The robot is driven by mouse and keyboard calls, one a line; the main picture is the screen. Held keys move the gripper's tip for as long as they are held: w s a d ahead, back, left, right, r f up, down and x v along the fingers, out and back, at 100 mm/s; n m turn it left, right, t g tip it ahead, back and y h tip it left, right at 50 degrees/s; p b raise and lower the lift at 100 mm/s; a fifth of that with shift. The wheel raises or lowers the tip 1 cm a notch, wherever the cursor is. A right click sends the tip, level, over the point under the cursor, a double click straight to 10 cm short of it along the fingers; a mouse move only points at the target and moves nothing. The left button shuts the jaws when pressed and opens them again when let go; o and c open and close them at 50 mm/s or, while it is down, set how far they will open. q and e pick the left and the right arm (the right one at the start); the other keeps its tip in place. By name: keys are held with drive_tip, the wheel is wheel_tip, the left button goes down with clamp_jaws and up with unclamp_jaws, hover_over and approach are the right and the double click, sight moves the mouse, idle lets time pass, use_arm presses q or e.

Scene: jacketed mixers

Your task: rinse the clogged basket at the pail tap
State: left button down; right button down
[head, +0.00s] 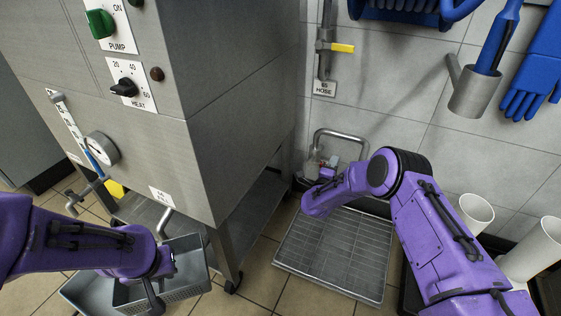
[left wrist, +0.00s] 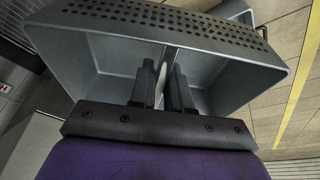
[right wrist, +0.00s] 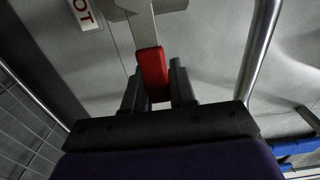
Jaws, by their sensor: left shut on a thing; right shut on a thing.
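The grey basket (head: 186,291), with a perforated band, shows at the lower left of the head view, low in front of the steel machine. The basket (left wrist: 235,47) fills the upper left wrist view, its holes along the far edge. My left gripper (left wrist: 163,80) is shut on a thin upright part of it. No dirt shows clearly. My right gripper (right wrist: 155,88) is shut on a red tap handle (right wrist: 152,68). In the head view, my right arm partly hides the tap area by the wall, where a bent metal pipe (head: 340,133) stands over a floor grating (head: 335,255).
A yellow-handled hose valve (head: 342,47) is on the wall. White cylinders (head: 535,250) stand at right. Blue gloves (head: 535,80) hang at upper right. Tiled floor is open between machine and grating.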

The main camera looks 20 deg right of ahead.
use_arm(q)
drive_tip(key=shift+f, duration=0.1)
use_arm(e)
drive_tip(key=shift+a+f+m, duration=0.1)
drive_tip(key=shift+f+m, duration=0.1)
drive_tip(key=shift+m, duration=0.1)
drive_tip(key=c, duration=1)
unclamp_jaws()
use_arm(q)
drive_tip(key=shift+r, duration=0.3)
wheel_tip(320, 180, up, 4)
drive_tip(key=p, duration=0.5)
drive_tip(key=shift+r, duration=0.25)
use_arm(e)
drive_tip(key=v, duration=1.2)
